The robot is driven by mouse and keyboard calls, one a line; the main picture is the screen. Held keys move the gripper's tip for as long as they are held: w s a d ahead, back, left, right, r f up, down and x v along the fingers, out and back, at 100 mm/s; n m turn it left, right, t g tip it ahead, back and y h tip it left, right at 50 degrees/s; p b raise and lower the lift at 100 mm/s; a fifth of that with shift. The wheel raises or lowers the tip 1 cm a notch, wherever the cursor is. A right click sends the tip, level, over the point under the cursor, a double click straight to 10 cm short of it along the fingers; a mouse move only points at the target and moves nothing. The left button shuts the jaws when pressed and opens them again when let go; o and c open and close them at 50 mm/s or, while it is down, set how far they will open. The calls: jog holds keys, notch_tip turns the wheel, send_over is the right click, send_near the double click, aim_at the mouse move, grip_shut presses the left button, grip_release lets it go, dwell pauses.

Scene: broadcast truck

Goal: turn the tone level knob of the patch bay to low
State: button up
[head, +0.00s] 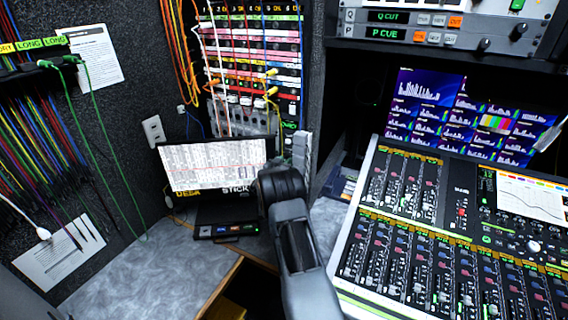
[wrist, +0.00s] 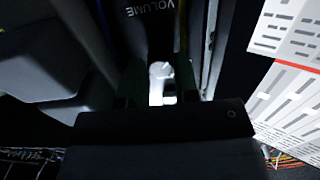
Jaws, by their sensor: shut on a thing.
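The patch bay (head: 254,50), with rows of colored label strips and plugged cables, stands at the back center in the head view. My arm reaches toward its lower right part, and my gripper (wrist: 160,88) is hidden there behind the arm. In the wrist view the dark fingers stand on either side of a small bright white piece (wrist: 160,70), which looks like the knob, and are shut on it. The word VOLUME shows on the dark surface just beyond it. The knob's pointer and its setting cannot be made out.
A lit screen (head: 215,163) stands left of my arm, with a small black device (head: 226,229) below it on the grey counter (head: 130,270). A large mixing console (head: 450,240) fills the right. Green cables (head: 100,130) hang at the left.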

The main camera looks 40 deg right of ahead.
jog(key=shift+c, duration=0.3)
jog(key=shift+n, duration=0.3)
jog(key=shift+s+n, duration=0.1)
jog(key=shift+n, duration=4)
jog(key=shift+d+p, duration=0.1)
jog(key=shift+p, duration=0.2)
jog(key=o, duration=0.9)
